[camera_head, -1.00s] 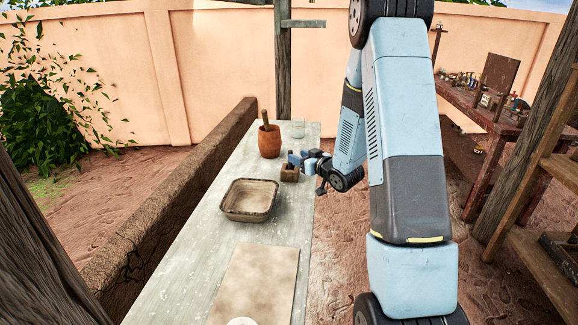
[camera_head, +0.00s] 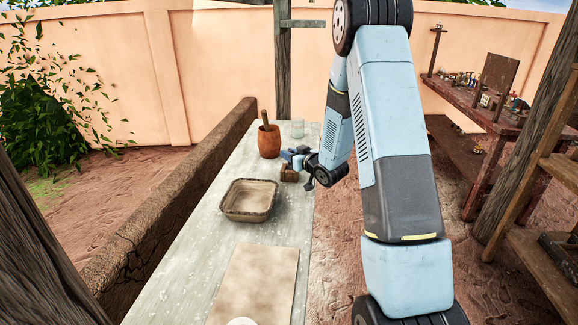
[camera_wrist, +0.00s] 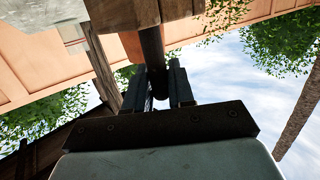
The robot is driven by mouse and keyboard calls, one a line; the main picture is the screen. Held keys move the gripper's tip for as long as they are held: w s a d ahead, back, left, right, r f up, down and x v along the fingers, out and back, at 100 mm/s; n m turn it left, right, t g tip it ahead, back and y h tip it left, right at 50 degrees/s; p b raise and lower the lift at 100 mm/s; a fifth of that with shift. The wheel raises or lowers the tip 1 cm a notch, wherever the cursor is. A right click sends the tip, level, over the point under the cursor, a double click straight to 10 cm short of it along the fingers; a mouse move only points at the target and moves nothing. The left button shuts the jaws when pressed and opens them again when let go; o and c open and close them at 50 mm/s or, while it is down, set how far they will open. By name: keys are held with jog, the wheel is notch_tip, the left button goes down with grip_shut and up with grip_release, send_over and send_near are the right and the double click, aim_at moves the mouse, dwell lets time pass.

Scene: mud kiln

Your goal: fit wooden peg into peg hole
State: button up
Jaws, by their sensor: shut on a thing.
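In the wrist view my gripper (camera_wrist: 160,88) is shut on a dark round rod (camera_wrist: 152,48), which I take to be the wooden peg. The rod meets a wooden block (camera_wrist: 130,14) at the top of that view. I cannot tell whether it goes into the block or only touches it; no hole shows there. In the head view the small brown wooden block (camera_head: 289,173) is tilted near the table's right edge, beside my gripper (camera_head: 296,160). The rod is too small to make out there.
A rectangular tray (camera_head: 230,212) lies nearer on the long pale table (camera_head: 200,262). A brown mortar with a pestle (camera_head: 269,144) and clear glasses (camera_head: 297,128) stand beyond the block. A flat board (camera_head: 262,282) lies at the front. A low wall (camera_head: 180,190) runs left of the table.

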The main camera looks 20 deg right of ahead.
grip_shut()
